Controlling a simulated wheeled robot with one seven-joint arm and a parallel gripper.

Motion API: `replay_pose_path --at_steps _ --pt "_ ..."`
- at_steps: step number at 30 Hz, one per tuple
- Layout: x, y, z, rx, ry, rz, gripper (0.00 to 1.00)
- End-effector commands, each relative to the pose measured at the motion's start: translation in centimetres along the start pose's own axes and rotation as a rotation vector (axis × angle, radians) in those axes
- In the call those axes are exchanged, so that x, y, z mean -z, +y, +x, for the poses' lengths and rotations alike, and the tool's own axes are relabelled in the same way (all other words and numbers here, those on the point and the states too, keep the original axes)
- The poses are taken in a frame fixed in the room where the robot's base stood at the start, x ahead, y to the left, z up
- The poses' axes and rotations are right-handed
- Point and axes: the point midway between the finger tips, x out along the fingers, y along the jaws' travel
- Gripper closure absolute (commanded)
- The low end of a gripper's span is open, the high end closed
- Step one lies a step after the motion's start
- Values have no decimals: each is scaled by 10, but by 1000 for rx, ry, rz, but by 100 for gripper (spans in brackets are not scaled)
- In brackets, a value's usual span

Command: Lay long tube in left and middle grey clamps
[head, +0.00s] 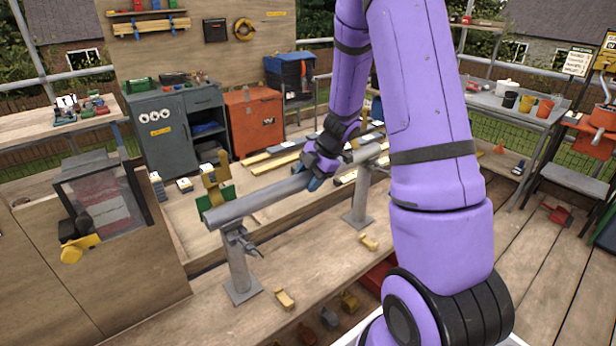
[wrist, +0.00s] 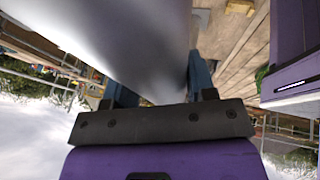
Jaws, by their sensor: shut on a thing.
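The long grey tube (head: 255,197) lies nearly level in the head view, running from the lower left up to the right. My gripper (head: 318,178) is shut on the tube near its middle. In the wrist view the tube (wrist: 125,45) fills the space between my gripper's fingers (wrist: 155,90). The left grey clamp (head: 238,240) stands on a post under the tube's left end; the tube is at its top, but I cannot tell whether it is fully seated. Another grey clamp post (head: 359,205) stands farther right, under the tube's right part. Its top is partly hidden, and contact there is unclear.
A wooden bench (head: 200,322) carries the clamp posts. Small yellow blocks (head: 285,299) lie near its front. A yellow and green piece (head: 214,185) stands behind the tube. My purple arm hides much of the right side. A grey cabinet (head: 160,132) and orange box (head: 253,122) stand behind.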

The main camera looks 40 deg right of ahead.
Motion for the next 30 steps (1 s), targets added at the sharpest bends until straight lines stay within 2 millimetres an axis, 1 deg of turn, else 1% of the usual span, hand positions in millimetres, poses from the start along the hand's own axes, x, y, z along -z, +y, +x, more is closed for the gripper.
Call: replay_pose_path --at_steps 10,11,12,14,23,26,30 --pt "0 0 0 -1 0 -1 100" --pt "0 0 0 -1 0 -1 42" --pt "0 0 0 -1 0 -1 33" --pt "0 0 0 -1 0 -1 19" --pt "0 -1 0 1 0 0 19" --pt "0 0 -7 0 -1 -2 19" --pt "0 0 -28 -2 -2 -3 19"
